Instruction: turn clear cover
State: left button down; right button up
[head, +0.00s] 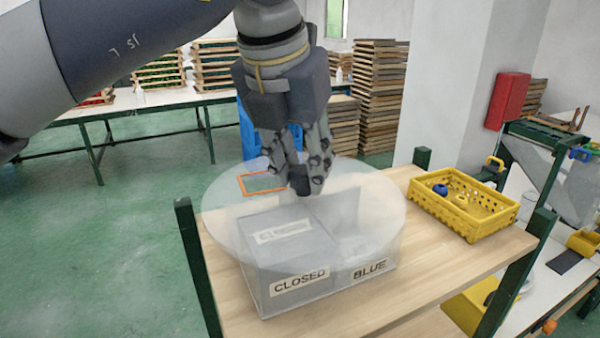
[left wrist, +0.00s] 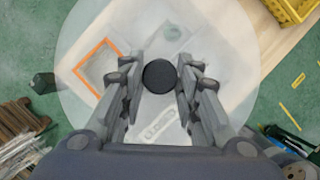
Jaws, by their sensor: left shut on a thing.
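The clear cover (head: 370,205) is a round, see-through disc lying over a grey box (head: 300,280) on the wooden table. The box front carries the labels "CLOSED" and "BLUE", and another "CLOSED" label shows through the disc. An orange outlined opening (head: 263,184) marks one part of the cover, at the back left in the head view. My left gripper (head: 299,186) comes down from above and is shut on the black knob (left wrist: 160,76) at the cover's middle. In the left wrist view the fingers stand on both sides of the knob. My right gripper is not in view.
A yellow basket (head: 463,206) with a blue and a yellow item inside stands right of the box on the table (head: 425,263). Dark green posts rise at the table corners. Stacked wooden trays (head: 378,95) stand behind.

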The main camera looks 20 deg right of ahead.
pick_arm(q)
jog(key=shift+f+n+y, duration=0.1)
jog(key=shift+n+y, duration=0.2)
jog(key=shift+n, duration=0.3)
jog(key=c, duration=1.2)
grip_release()
jog(key=shift+r, duration=0.25)
jog(key=v, duration=1.1)
jog(key=shift+s+a+r, duration=0.15)
jog(key=shift+s+r, duration=0.05)
jog(key=shift+s, duration=0.1)
